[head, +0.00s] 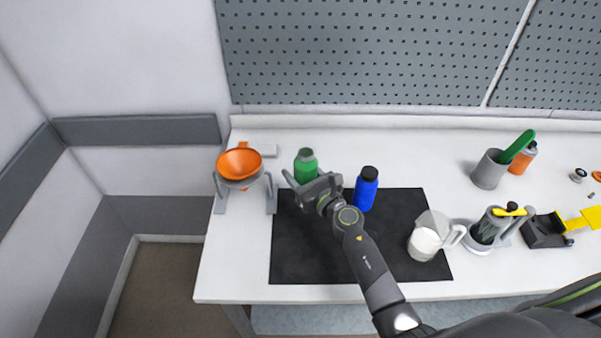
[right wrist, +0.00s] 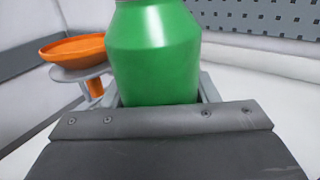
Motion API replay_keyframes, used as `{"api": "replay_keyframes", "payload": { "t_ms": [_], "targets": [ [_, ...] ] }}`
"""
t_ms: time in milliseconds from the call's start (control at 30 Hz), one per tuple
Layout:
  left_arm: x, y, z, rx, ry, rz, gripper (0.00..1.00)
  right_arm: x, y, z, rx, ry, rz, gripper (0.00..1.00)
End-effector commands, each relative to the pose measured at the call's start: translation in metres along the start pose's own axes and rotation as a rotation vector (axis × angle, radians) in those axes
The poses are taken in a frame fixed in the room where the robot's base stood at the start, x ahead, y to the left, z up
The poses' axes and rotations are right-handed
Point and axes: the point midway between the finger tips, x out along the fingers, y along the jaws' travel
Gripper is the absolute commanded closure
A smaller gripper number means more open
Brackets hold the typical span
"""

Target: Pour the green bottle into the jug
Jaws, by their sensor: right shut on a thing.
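The green bottle (head: 305,164) stands upright near the back left corner of the black mat. It fills the middle of the right wrist view (right wrist: 155,55), with its top cut off. My right gripper (head: 311,182) is shut on the bottle's lower body, and the fingers hide its base. I cannot tell whether the bottle touches the table. The white jug (head: 424,242) stands upright at the mat's right side, its handle to the right, well apart from the bottle. My left gripper is not in view.
A blue bottle (head: 365,190) stands just right of my gripper. An orange funnel (head: 240,164) on a grey stand is to the left. A grey cup (head: 489,170), an orange bottle (head: 524,158) and a yellow-handled vessel (head: 490,230) stand right. The black mat's (head: 305,250) front left is clear.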

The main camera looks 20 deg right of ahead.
Motion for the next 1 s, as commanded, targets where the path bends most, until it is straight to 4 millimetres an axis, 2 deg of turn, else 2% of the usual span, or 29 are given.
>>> {"api": "replay_keyframes", "payload": {
  "t_ms": [200,433,567,1000],
  "targets": [
    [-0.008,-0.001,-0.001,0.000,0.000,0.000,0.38,0.000,0.000,0.011,0.000,-0.001,0.000,0.82],
    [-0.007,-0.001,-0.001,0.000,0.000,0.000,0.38,-0.002,-0.001,0.011,0.001,-0.002,-0.015,0.82],
    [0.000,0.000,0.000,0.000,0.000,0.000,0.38,-0.009,-0.007,0.001,0.003,-0.008,-0.078,0.82],
    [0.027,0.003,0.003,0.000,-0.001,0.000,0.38,-0.054,-0.039,-0.041,0.002,-0.003,-0.406,0.82]
  ]
}}
